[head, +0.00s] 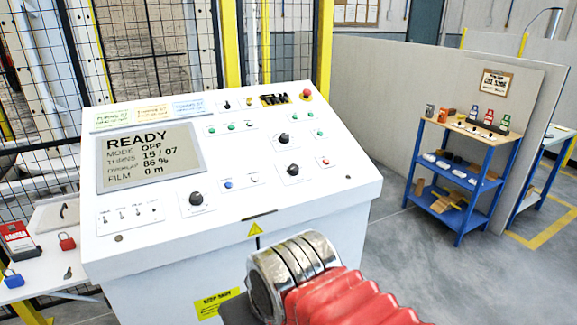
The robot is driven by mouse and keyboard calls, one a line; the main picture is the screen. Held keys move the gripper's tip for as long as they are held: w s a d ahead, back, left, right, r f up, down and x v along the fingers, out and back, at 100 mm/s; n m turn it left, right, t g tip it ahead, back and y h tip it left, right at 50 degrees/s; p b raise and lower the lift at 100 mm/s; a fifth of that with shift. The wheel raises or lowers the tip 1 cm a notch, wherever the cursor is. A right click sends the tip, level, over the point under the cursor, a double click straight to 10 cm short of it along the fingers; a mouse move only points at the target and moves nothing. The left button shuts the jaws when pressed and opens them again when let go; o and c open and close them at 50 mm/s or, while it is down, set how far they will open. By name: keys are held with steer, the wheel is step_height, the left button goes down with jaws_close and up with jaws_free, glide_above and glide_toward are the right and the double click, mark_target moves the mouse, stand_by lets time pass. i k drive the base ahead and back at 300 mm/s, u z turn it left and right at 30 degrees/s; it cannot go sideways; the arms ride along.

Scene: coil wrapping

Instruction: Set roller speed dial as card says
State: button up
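The white sloped control panel (240,205) fills the middle of the head view. It carries three larger black dials: a lower-left dial (196,198), an upper-right dial (284,138) and a lower-right dial (292,169). Their labels are too small to read, so I cannot tell which is roller speed. A green card (112,118), a cream card (152,114) and a blue card (190,107) lie along the top left edge, their text unreadable. The screen (150,160) shows READY, mode OFF. My arm shows at the bottom, below the panel; no gripper fingers are visible.
A red emergency button (306,93) sits at the panel's top right. A side shelf (50,225) with red and blue padlocks stands left. A blue rack (455,180) stands right; the floor between is clear.

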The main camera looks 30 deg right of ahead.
mark_target(293, 168)
steer(key=z, duration=0.05)
steer(key=i, duration=1)
steer(key=u, duration=0.05)
